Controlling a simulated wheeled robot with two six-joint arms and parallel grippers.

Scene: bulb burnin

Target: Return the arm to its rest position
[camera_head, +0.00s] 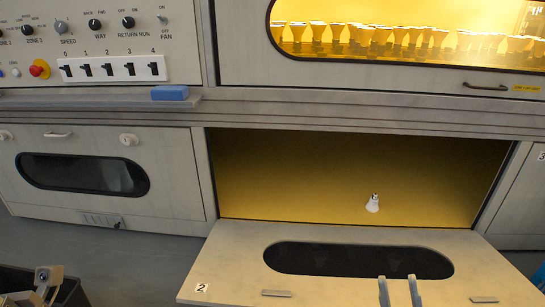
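My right gripper (398,283) comes up from the bottom edge, in front of the lowered door marked 2 (235,262). Its two grey fingers stand apart with nothing between them. A white bulb (372,204) is inside the open lower compartment (290,180), near its floor, with its metal cap upward. The bulb is beyond the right fingers and apart from them. The fingers of my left gripper do not show. The rest of the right arm is below the picture.
Several lit bulbs (400,37) stand behind the upper window. A control panel (100,30) with knobs and a red button (39,69) is at upper left. A blue block (170,93) lies on the ledge. The left lower door (110,150) is shut. A dark bin (72,293) is at lower left.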

